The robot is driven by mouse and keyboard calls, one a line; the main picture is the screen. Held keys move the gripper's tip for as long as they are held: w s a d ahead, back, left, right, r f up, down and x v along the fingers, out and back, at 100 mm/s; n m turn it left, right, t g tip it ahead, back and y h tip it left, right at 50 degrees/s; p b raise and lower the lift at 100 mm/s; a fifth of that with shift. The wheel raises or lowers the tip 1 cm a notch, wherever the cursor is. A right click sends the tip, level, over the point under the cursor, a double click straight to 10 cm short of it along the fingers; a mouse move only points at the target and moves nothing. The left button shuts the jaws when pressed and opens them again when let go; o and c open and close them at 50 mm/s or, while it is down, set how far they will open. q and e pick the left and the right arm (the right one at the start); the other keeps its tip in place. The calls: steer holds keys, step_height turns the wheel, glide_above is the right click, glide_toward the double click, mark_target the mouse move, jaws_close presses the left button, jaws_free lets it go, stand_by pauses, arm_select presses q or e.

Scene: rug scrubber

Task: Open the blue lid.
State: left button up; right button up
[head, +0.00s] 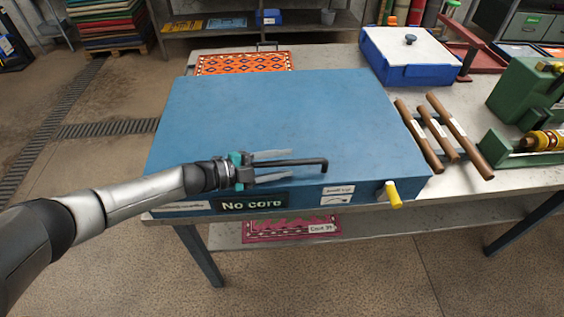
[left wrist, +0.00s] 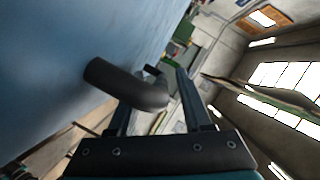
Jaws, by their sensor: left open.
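A wide blue lid (head: 280,105) lies flat and closed on a low blue box on the table. A dark bar handle (head: 305,162) with a bent end is near its front edge; it also shows in the left wrist view (left wrist: 130,85). My left gripper (head: 287,165) is open, with its fingers on either side of the handle in the head view. In the left wrist view the handle crosses in front of one finger; whether the fingers touch it I cannot tell. My right gripper is not in view.
A yellow-handled lever (head: 393,194) projects from the box's front right. Several brown rollers (head: 460,128) lie right of the box, beside green machinery (head: 530,100). A blue-and-white box (head: 410,55) and a patterned rug (head: 243,62) are behind. The floor in front is clear.

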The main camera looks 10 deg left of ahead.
arm_select(q)
steer(key=shift+w+d, duration=0.15)
jaws_close()
stand_by(0.4)
stand_by(1.0)
